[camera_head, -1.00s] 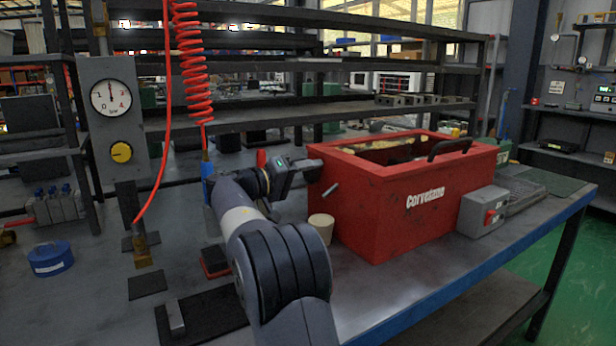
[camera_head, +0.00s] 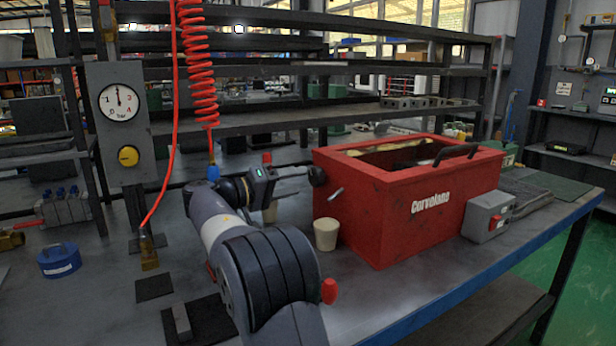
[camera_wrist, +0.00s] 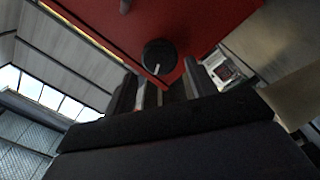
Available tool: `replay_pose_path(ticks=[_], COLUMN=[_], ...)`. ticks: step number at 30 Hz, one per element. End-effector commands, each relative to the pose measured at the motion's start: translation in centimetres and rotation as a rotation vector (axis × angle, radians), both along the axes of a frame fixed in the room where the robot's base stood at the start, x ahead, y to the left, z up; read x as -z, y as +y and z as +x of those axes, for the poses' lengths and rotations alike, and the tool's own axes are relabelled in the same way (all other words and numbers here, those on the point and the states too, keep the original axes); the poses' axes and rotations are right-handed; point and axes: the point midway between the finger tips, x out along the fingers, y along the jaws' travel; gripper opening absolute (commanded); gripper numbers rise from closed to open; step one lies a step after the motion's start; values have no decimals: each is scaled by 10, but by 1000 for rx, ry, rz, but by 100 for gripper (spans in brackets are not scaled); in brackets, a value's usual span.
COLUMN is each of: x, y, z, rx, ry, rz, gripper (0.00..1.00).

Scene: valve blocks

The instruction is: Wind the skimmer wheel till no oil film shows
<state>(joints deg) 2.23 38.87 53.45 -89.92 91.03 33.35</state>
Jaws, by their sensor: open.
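The red tank (camera_head: 400,205), lettered on its front, stands on the bench. A small black round wheel (camera_head: 317,176) sits on its left end wall. In the wrist view the wheel (camera_wrist: 158,56) shows against red, just beyond the fingertips and roughly between them. My gripper (camera_head: 292,172) is left of the wheel, pointing at it; its fingers (camera_wrist: 160,88) are apart with nothing visibly held. Contact with the wheel cannot be told. A yellowish-cream patch (camera_head: 388,146) shows along the tank's back inner edge; whether it is oil film is unclear. Most of the tank's inside is hidden.
A pale cup (camera_head: 326,235) stands by the tank's left corner, below a short metal lever (camera_head: 335,194). A grey switch box (camera_head: 489,215) is at the tank's right front. A red coiled hose (camera_head: 200,70) hangs above my arm. A gauge panel (camera_head: 121,120) stands left.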

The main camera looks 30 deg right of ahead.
Motion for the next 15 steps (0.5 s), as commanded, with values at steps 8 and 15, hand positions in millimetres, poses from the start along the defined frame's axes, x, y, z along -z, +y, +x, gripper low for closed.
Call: replay_pose_path(ticks=[8,15], x=[0,1], y=[44,50], z=[3,3], rx=[-2,1], ry=[1,0], rz=[1,1], gripper=[54,54])
